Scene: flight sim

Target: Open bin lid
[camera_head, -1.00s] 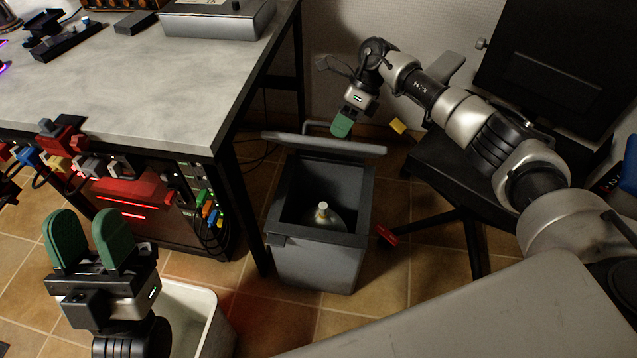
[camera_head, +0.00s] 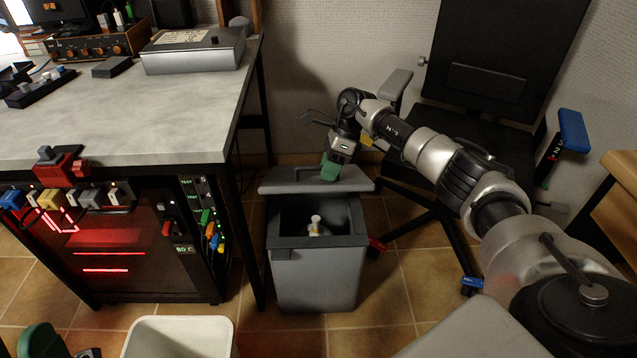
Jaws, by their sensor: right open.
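The grey bin (camera_head: 315,275) stands on the tiled floor beside the desk. Its lid (camera_head: 290,181) is raised and tilted back at the rear of the bin, so the dark inside shows. A pale bottle-like item with a white top (camera_head: 315,226) is in the bin. My right gripper (camera_head: 331,170) is at the lid's upper edge, with a green fingertip in front of or touching it; contact is hard to tell. It is open.
A grey-topped desk (camera_head: 120,120) stands left of the bin, with a lit panel below. A white open container (camera_head: 178,338) stands on the floor in front. A black office chair (camera_head: 470,120) is behind my right arm. A wooden table edge (camera_head: 612,200) is at the right.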

